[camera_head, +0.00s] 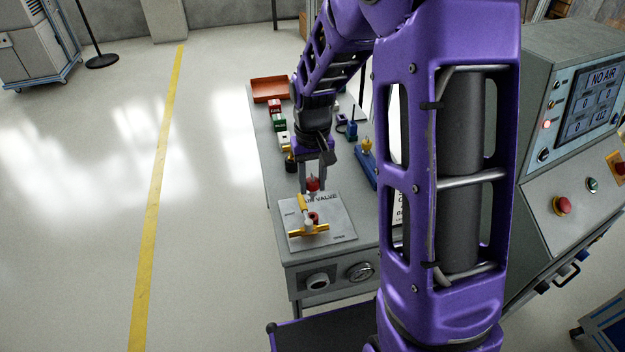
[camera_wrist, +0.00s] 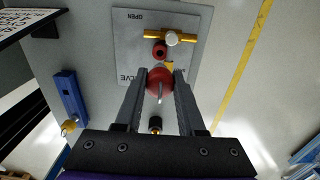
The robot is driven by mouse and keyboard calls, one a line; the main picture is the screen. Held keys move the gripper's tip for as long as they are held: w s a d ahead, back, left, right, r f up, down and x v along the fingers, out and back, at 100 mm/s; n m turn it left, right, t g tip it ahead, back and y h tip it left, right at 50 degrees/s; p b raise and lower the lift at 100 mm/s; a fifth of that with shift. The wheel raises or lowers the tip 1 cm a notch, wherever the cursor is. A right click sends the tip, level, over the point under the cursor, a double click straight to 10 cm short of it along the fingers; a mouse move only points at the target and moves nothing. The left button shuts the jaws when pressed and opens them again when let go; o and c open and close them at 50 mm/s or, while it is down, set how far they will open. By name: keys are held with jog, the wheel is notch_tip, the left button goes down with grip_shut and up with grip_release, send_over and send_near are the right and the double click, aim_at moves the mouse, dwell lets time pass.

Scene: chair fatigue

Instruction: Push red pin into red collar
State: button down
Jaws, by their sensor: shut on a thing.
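My gripper (camera_head: 313,184) is shut on the red pin (camera_head: 313,185), above the far edge of the valve plate (camera_head: 335,232). In the wrist view my fingertips (camera_wrist: 160,84) pinch the pin's round red head (camera_wrist: 160,75), and a short silver shaft shows below it. The red collar (camera_wrist: 160,51) sits on the plate beside the brass valve handle (camera_wrist: 172,38). In the head view the collar (camera_head: 314,217) is just nearer the camera than the pin. The pin is apart from the collar in both views; its exact height is unclear.
The brass T-shaped handle (camera_head: 308,231) stands close to the collar. On the bench (camera_head: 275,185) are small coloured blocks, a red-orange tray (camera_head: 270,89) and a blue fixture (camera_head: 366,165). A control console (camera_head: 570,150) reading "NO AIR" stands right.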

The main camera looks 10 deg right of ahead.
aim_at(312, 193)
jog(key=shift+f+b, duration=1.45)
jog(key=shift+f, duration=0.9)
jog(key=shift+f+b, duration=0.65)
jog(key=shift+f, duration=0.4)
jog(key=shift+r+p, duration=0.65)
jog(key=shift+r, duration=0.2)
jog(key=shift+f+b, duration=0.65)
jog(key=shift+f, duration=0.4)
dwell(1.1)
jog(key=shift+c, duration=2.2)
grip_release()
jog(key=shift+r, duration=0.1)
notch_tip(312, 193, up, 17)
jog(key=shift+r+p, duration=0.2)
jog(key=shift+p, duration=1)
